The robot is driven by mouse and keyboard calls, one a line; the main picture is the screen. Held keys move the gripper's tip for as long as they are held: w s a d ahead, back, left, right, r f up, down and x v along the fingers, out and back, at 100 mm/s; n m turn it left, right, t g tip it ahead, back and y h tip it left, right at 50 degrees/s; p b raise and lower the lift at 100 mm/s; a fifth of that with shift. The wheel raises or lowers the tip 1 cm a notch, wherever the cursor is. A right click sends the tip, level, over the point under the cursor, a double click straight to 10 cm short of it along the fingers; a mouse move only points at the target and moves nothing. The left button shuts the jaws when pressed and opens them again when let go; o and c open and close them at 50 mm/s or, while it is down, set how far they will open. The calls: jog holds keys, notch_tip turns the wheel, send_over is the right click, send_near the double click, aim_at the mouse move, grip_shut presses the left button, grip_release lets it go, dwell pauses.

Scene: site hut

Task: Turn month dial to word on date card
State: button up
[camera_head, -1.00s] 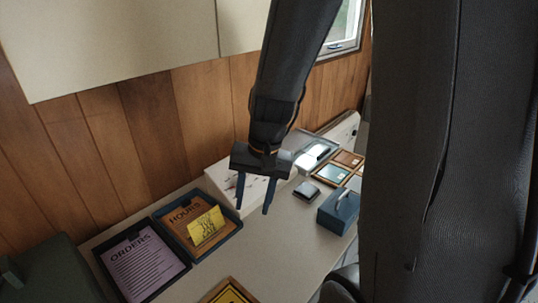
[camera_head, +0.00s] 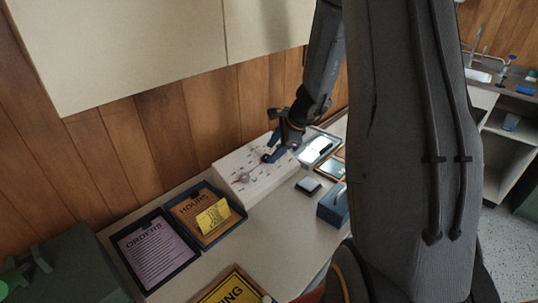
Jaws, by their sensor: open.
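A white sloped panel (camera_head: 232,167) stands on the desk against the wood wall. It carries a round dial with a red pointer (camera_head: 244,178) at its left, with small marks around it. A second dark knob (camera_head: 266,158) shows farther right. The lettering is too small to read. My gripper (camera_head: 270,157) is open, its blue fingers at the right knob; I cannot tell whether they touch it. A yellow folded card (camera_head: 213,217) with dark writing stands on the HOURS tray (camera_head: 187,209); its word is not legible.
A tray with a purple ORDERS sheet (camera_head: 157,251) lies left of the HOURS tray. A blue box (camera_head: 333,205), a small dark pad (camera_head: 308,185) and a grey tray (camera_head: 314,151) lie to the right. A yellow sign (camera_head: 228,290) is at the front edge. The desk middle is clear.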

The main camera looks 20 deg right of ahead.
aim_at(267, 157)
jog(key=shift+x, duration=1.8)
jog(key=c, duration=1.1)
jog(key=shift+o, duration=0.2)
jog(key=n+b, duration=0.4)
jog(key=b, duration=0.1)
jog(key=shift+f+n, duration=0.15)
jog(key=shift+n, duration=0.15)
jog(key=n+b, duration=0.4)
jog(key=shift+n+g+b, duration=0.3)
jog(key=shift+n+b, duration=0.75)
jog(key=shift+n, duration=0.05)
